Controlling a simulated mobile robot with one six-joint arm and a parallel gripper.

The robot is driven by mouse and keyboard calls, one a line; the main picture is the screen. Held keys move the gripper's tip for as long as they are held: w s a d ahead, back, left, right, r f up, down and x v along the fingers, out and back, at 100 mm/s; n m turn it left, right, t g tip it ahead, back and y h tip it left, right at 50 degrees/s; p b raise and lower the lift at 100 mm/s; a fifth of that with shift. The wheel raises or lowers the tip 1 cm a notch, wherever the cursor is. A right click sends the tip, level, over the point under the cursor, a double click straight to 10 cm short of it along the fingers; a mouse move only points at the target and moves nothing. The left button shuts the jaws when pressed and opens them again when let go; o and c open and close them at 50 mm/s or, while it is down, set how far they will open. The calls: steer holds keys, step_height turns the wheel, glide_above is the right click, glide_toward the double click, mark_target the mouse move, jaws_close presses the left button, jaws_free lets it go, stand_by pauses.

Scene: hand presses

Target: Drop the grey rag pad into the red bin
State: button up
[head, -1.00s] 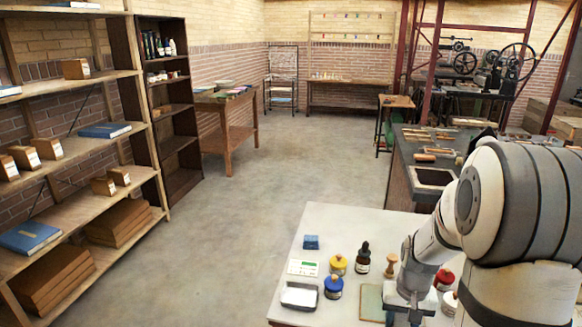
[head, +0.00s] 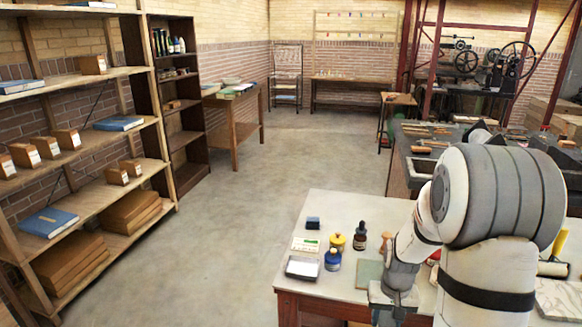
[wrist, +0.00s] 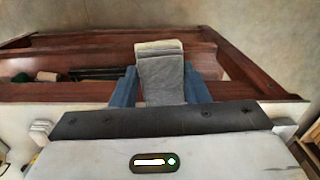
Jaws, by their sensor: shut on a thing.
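The grey rag pad (wrist: 160,72) is between the blue fingers of my gripper (wrist: 161,90) in the wrist view. The fingers press on its left and right sides, and its folded top edge sticks out past them. The pad hangs near the reddish-brown wooden frame of a table. In the head view my arm comes down at the front edge of the white-topped table (head: 340,212); the fingers and the pad cannot be made out there. I see no red bin in either current view.
Shelves (head: 70,150) line the left. The floor (head: 225,225) between is clear.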

steer(key=w+a+f+n, duration=0.2)
steer(key=w+a+f, duration=0.3)
steer(key=a+f, duration=0.2)
steer(key=shift+a+f, duration=0.35)
steer(key=shift+a, duration=0.2)
steer(key=shift+a, duration=0.2)
